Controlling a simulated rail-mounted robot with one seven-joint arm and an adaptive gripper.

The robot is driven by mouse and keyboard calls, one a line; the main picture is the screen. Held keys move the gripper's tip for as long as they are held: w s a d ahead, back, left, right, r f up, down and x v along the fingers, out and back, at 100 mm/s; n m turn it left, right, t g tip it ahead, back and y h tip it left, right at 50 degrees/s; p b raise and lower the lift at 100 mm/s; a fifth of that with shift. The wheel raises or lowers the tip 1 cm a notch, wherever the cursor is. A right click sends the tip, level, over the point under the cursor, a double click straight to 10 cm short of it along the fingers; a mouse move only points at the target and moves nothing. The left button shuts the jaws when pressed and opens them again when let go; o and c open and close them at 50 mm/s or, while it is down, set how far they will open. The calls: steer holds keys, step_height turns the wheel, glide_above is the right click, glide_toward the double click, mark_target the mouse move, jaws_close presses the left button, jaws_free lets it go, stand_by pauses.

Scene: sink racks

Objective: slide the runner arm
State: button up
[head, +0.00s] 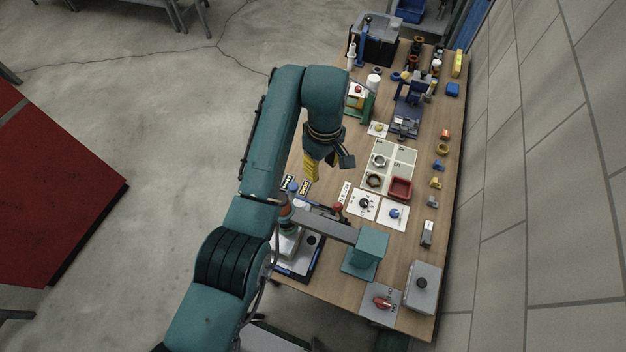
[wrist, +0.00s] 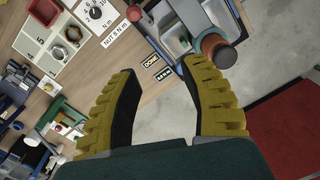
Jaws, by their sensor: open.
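A grey bar, which looks like the runner arm (head: 325,228), reaches left from a teal block (head: 366,253) at the near part of the bench. Its left end is beside my arm and partly hidden. A copper-coloured round part with a teal section (wrist: 216,47) shows at the upper right in the wrist view; it seems to belong to that end. My gripper (head: 328,166) is open and empty above the bench's left edge. In the wrist view, my yellow ridged fingers (wrist: 163,80) stand wide apart, and the round part is just beyond the right finger.
A blue-edged tray (head: 301,272) lies under the bar. Dial cards (head: 363,203), a red bin (head: 400,188) and a pale grid board (head: 403,157) are on the bench. A grey box (head: 422,286) and a red-handled switch (head: 382,302) stand near the front. Open floor lies left.

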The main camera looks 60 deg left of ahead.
steer(key=n, duration=0.2)
glide_above(293, 186)
step_height(293, 186, down, 16)
steer(key=shift+a+r+b, duration=0.1)
steer(key=shift+b, duration=0.95)
